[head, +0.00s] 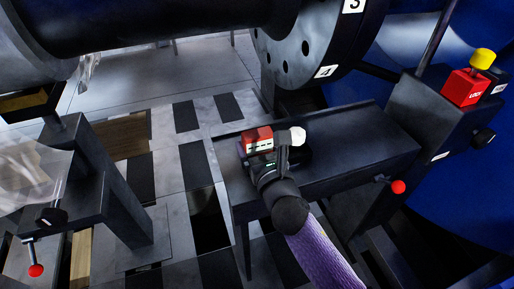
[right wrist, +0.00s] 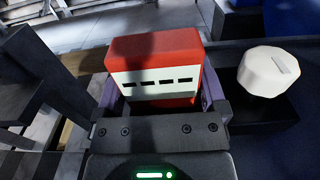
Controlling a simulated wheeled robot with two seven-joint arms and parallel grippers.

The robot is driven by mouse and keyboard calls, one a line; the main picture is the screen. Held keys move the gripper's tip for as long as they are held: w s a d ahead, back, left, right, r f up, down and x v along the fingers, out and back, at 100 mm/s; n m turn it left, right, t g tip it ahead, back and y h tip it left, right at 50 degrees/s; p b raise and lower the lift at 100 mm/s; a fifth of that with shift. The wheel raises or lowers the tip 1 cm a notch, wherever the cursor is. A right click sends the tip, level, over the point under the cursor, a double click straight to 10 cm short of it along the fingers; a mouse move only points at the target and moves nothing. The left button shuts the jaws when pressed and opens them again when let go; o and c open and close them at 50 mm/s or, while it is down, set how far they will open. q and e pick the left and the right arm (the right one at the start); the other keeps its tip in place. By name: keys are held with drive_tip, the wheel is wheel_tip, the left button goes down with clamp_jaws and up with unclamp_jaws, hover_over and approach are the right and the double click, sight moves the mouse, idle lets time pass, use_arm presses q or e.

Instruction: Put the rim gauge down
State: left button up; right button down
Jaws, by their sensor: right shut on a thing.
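The rim gauge, a red block with a white face and a row of dark slots, is in the right wrist view (right wrist: 155,62) and in the head view (head: 257,138). My right gripper (head: 266,156) is shut on it, with one purple finger on each side in the right wrist view (right wrist: 158,98). The gauge is over the left end of a dark grey bench (head: 355,145). I cannot tell whether its underside touches the bench top. My left gripper is not in view.
A white knob (right wrist: 270,71) on a dark block is just right of the gauge. The bench top is clear further right. A red lock box with a yellow knob (head: 482,59) stands on a post at right. A large numbered flange (head: 308,45) hangs behind the bench.

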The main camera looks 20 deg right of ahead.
unclamp_jaws()
drive_tip(key=shift+r, duration=0.2)
use_arm(q)
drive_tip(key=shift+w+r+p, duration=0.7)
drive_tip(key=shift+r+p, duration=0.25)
drive_tip(key=shift+p, duration=0.2)
use_arm(e)
drive_tip(key=s, duration=1.2)
drive_tip(key=shift+d, duration=0.2)
